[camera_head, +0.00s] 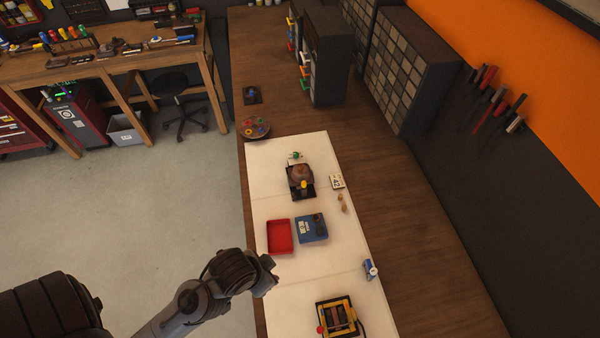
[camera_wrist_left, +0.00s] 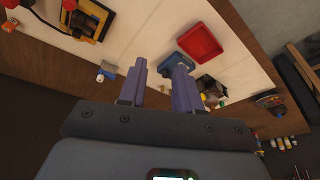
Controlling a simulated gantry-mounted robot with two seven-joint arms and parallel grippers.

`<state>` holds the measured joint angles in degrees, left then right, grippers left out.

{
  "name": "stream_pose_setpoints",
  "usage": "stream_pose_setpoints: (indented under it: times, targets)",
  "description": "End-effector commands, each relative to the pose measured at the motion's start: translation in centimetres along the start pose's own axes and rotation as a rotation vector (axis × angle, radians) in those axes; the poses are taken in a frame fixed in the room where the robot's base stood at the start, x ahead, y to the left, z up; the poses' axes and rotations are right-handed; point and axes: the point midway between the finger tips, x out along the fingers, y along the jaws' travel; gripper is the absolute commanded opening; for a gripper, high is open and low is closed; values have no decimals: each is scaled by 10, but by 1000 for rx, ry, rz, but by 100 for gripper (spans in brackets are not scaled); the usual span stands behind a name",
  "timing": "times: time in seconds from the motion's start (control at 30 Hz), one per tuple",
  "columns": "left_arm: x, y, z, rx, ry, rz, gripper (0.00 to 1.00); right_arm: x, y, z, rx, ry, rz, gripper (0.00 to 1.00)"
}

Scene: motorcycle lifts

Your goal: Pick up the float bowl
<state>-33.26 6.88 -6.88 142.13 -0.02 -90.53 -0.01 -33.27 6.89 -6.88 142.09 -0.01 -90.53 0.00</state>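I cannot tell for sure which thing is the float bowl. A small dark piece (camera_head: 319,219) lies in the blue tray (camera_head: 305,236), and a brown rounded part (camera_head: 300,173) sits on a black stand further back on the white mat. My left gripper (camera_head: 266,272) is above the mat's left edge, nearer than the red tray (camera_head: 279,237). In the left wrist view its two fingers (camera_wrist_left: 156,64) are apart with nothing between them. The blue tray (camera_wrist_left: 170,63) shows there, partly hidden by a finger, beside the red tray (camera_wrist_left: 201,42). My right gripper is not in view.
A yellow and black device (camera_head: 338,316) stands at the mat's near end. A blue and white can (camera_head: 370,269) is at the mat's right edge. A round dish (camera_head: 254,128) and dark drawer cabinets (camera_head: 400,65) are further back. The bench right of the mat is clear.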

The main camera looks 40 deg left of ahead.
Motion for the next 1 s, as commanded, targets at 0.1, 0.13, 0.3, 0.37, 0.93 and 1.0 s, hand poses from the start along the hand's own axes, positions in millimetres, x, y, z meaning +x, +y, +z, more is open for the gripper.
stream_pose_setpoints:
  times: [0.1,0.13,0.3,0.37,0.93,1.0]
  targets:
    - [0,0,0,0,0,0,33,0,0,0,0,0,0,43]
    - [0,0,0,0,0,0,33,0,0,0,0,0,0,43]
    - [0,0,0,-1,0,0,56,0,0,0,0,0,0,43]
    - [0,0,0,-1,0,0,65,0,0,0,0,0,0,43]
    - [8,4,-11,59,27,-2,91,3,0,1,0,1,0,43]
    - [16,9,-26,143,63,-5,91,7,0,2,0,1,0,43]
